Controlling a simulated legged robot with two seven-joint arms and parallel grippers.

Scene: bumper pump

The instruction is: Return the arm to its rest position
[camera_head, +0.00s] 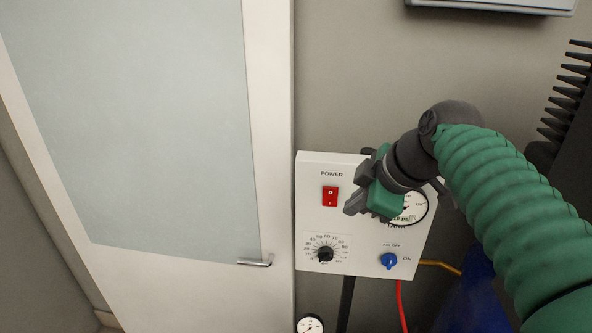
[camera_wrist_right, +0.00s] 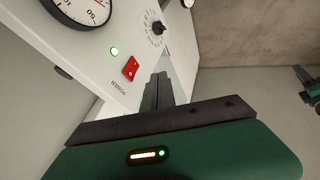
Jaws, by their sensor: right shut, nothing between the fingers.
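My right gripper (camera_head: 353,205) is in front of the white control panel (camera_head: 345,168), between the red power switch (camera_head: 330,196) and the pressure gauge (camera_head: 412,208), which it partly hides. In the right wrist view its fingers (camera_wrist_right: 158,88) are together with nothing between them. The red switch (camera_wrist_right: 131,68) lies just beyond the fingertips there, apart from them as far as I can tell. A green light (camera_wrist_right: 114,50) glows beside the switch. My right arm (camera_head: 505,195) comes in from the right. My left gripper is not in view.
The panel also bears a black dial (camera_head: 325,253) and a blue knob (camera_head: 389,261). A red hose (camera_head: 401,300) hangs below it, with a small gauge (camera_head: 310,324) at the lower left. A door (camera_head: 270,120) with a metal handle (camera_head: 256,262) stands left. Dark fins (camera_head: 568,90) stick out at right.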

